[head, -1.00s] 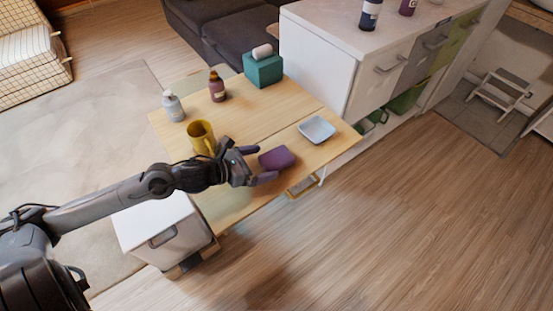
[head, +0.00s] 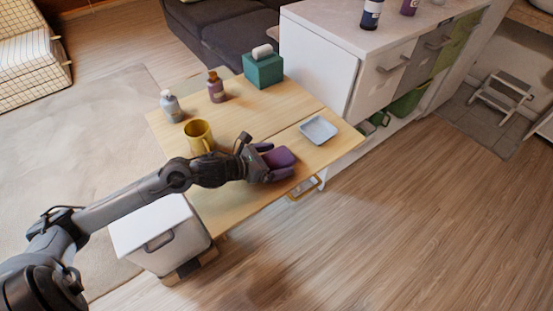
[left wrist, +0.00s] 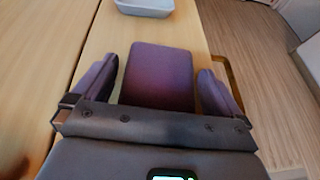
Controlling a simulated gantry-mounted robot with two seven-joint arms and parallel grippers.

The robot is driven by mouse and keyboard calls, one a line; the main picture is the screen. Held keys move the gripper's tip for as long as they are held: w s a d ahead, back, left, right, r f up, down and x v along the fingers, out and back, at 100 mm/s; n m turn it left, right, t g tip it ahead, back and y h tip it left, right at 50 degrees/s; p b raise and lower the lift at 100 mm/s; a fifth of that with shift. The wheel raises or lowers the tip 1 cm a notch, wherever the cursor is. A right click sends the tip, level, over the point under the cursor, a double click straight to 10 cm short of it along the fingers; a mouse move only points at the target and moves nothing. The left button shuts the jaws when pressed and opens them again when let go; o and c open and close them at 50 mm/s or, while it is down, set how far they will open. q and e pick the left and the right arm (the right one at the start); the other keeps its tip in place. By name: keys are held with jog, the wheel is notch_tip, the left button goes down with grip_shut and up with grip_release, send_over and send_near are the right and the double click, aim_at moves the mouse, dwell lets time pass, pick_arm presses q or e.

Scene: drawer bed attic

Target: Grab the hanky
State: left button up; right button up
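A purple block-like item (head: 280,157), which may be the folded hanky, lies on the wooden table's near right part. In the left wrist view the purple item (left wrist: 160,75) is between the two fingers, with a narrow gap on each side. My left gripper (head: 272,160) is open around it, low over the table; its purple-grey fingers (left wrist: 157,70) point toward the far side. Whether the fingertips touch the tabletop I cannot tell. My right gripper is not in view.
A pale blue-white dish (head: 318,130) sits just beyond the purple item. A yellow mug (head: 198,136), two bottles (head: 216,88) and a teal tissue box (head: 263,70) stand farther back on the table (head: 250,112). A white cabinet (head: 320,60) borders it.

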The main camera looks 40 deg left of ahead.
pick_arm(q)
jog(key=c, duration=0.8)
jog(key=shift+r, duration=0.1)
